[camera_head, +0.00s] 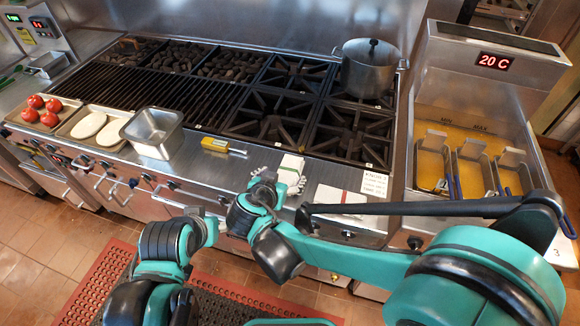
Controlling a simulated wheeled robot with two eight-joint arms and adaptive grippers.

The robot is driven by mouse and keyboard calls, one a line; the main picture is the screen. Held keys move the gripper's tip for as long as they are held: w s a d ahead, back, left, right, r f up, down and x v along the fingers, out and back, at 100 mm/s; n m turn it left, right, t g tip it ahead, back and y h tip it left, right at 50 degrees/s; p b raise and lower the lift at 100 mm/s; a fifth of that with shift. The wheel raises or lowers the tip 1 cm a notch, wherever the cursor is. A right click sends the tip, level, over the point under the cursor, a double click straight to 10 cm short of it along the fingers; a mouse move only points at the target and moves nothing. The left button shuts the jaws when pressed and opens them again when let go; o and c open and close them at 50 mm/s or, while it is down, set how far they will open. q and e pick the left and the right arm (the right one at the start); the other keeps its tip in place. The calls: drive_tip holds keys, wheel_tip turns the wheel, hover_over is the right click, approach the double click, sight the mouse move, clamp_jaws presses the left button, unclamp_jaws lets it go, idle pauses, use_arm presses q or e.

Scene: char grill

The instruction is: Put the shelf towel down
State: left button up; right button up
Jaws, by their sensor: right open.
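A white folded towel with a red stripe (337,196) lies flat on the grill's steel front shelf. A small upright white item with a green band (291,166) is just left of it, at my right gripper (277,183). I cannot tell which of these is the shelf towel. My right gripper is open, with its fingers around or right in front of the green-banded item; contact is unclear. My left gripper (203,214) is low in front of the grill's front edge, apart from the shelf items. Its fingers are too unclear to judge.
A yellow-handled tool (217,145), a steel pan (153,131) and trays of flatbreads (88,125) and tomatoes (41,112) line the shelf leftward. A pot (368,70) stands on the back-right burner. A fryer (476,150) with oil and baskets is at right.

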sight(288, 172)
drive_tip(key=shift+b+x, duration=0.35)
drive_tip(key=shift+x, duration=0.65)
drive_tip(key=b+x, duration=0.1)
drive_tip(key=x, duration=0.1)
drive_tip(key=b+x, duration=0.1)
drive_tip(key=x, duration=0.1)
drive_tip(key=shift+f, duration=0.45)
drive_tip(key=shift+w+d+f, duration=0.1)
drive_tip(key=shift+w, duration=0.2)
drive_tip(key=c, duration=1.2)
